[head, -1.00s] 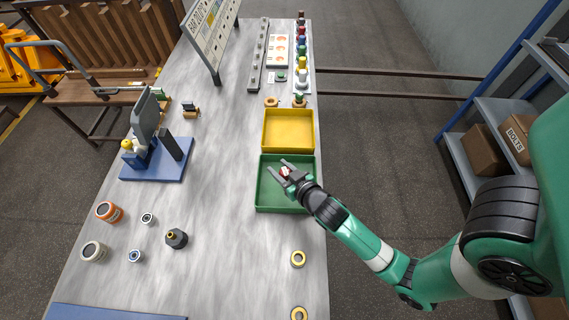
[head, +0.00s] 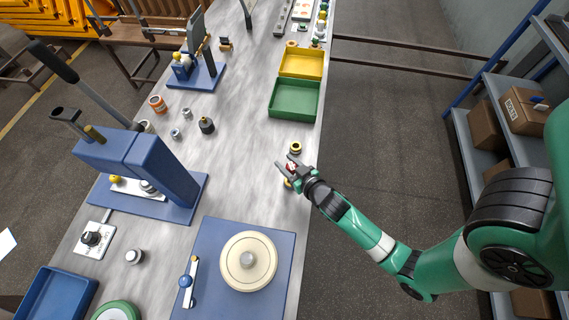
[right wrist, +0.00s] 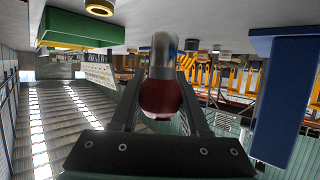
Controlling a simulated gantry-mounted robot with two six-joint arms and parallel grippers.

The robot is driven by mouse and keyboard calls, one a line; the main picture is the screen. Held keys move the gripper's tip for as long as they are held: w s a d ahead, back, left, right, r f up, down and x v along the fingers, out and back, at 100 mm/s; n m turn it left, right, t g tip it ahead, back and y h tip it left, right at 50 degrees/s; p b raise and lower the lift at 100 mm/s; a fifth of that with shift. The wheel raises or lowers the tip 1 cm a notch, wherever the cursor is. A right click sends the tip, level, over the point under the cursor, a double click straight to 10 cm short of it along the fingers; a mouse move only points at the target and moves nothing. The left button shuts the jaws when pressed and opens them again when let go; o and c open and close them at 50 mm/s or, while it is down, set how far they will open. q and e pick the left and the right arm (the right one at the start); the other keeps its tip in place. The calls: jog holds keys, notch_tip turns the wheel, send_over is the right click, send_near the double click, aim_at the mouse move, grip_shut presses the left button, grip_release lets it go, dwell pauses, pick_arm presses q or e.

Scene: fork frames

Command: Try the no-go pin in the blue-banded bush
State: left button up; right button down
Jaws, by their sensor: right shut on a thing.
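My right gripper (head: 287,167) is shut on a pin with a dark red grip (right wrist: 160,97) and a bright metal end (right wrist: 164,55). In the head view the pin shows only as a small red and white patch between the fingers. The gripper is over the table's right edge, near two yellow-topped rings; one ring (head: 295,148) is clear and the other (head: 287,183) is partly covered by the gripper. A small grey bush (head: 175,133), apparently blue-banded, stands well to the left. A similar bush (head: 187,113) stands behind it. My left gripper is not in view.
A green tray (head: 293,115) and a yellow tray (head: 302,76) lie beyond the gripper. A blue lever press (head: 150,165) stands at left. A blue plate (head: 220,300) with a round cream disc (head: 248,262) lies in front. The middle of the table is clear.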

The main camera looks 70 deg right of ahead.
pick_arm(q)
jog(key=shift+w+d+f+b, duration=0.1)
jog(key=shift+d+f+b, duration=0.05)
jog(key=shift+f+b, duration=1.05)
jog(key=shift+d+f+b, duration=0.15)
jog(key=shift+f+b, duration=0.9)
jog(key=shift+b, duration=0.1)
pick_arm(e)
jog(key=shift+w+d+f, duration=0.1)
jog(key=shift+d+f, duration=0.1)
jog(key=shift+f, duration=0.95)
jog(key=shift+w+d+f, duration=0.1)
jog(key=shift+d+f, duration=0.05)
jog(key=shift+f, duration=1)
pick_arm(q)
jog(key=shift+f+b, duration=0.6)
pick_arm(e)
jog(key=shift+f, duration=0.65)
pick_arm(q)
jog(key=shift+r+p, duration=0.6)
jog(key=shift+p, duration=0.05)
pick_arm(e)
jog(key=shift+r, duration=0.7)
pick_arm(q)
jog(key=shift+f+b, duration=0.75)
jog(key=shift+b, duration=0.05)
pick_arm(e)
jog(key=shift+f, duration=0.85)
